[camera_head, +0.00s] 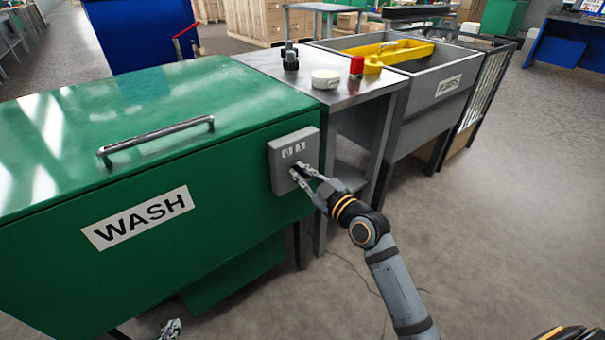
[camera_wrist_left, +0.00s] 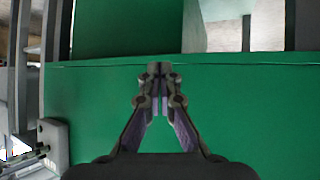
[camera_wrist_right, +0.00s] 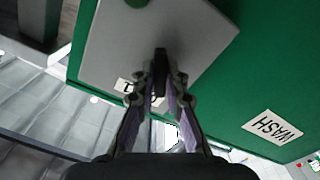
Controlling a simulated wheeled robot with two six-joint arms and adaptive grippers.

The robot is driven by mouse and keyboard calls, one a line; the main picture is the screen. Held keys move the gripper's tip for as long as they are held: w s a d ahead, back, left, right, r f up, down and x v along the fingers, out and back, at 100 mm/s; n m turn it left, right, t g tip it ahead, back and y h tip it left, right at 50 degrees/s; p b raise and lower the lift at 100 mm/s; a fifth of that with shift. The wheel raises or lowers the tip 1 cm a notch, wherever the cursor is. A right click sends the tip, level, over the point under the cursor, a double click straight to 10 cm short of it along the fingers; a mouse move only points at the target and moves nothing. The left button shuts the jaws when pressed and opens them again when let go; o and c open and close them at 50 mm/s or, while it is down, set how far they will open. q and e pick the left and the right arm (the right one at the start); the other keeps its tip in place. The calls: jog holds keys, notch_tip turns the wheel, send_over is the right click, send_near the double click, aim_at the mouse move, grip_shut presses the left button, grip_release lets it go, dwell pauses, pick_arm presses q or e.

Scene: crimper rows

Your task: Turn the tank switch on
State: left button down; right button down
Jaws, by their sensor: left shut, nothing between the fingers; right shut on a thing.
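The green tank (camera_head: 235,160) with a white WASH label (camera_head: 138,217) fills the left of the head view. A grey switch box (camera_head: 291,152), marked 0 and 1, is on its front at the right end. My right gripper (camera_head: 299,175) is at the box. The right wrist view shows its fingers (camera_wrist_right: 160,88) shut on the black switch knob (camera_wrist_right: 159,62); the knob's exact angle is hard to tell. My left gripper (camera_head: 172,328) is at the bottom edge of the head view. In the left wrist view its fingers (camera_wrist_left: 160,72) are shut and empty before green panels.
A metal handle (camera_head: 155,138) crosses the tank lid. A steel table (camera_head: 310,92) right of the tank holds a black part, a white disc (camera_head: 325,78) and a red-topped item (camera_head: 357,66). The floor at right is clear.

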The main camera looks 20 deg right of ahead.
jog(key=m+p, duration=0.1)
jog(key=m, duration=0.2)
jog(key=shift+r+m+p, duration=0.1)
jog(key=shift+m+p, duration=0.2)
jog(key=shift+p, duration=0.1)
jog(key=m+p, duration=0.2)
jog(key=m, duration=0.3)
jog(key=shift+d, duration=0.15)
pick_arm(q)
jog(key=s+f+g+p, duration=0.1)
jog(key=s+f+g, duration=0.3)
jog(key=s+g, duration=0.3)
jog(key=shift+s+a+g, duration=0.15)
jog(key=shift+s+g, duration=0.15)
jog(key=shift+s, duration=1.55)
pick_arm(e)
jog(key=shift+m, duration=1.6)
pick_arm(q)
jog(key=shift+y, duration=0.3)
pick_arm(e)
jog(key=c, duration=1.4)
grip_release()
pick_arm(q)
jog(key=shift+r, duration=0.1)
pick_arm(e)
jog(key=shift+d, duration=0.1)
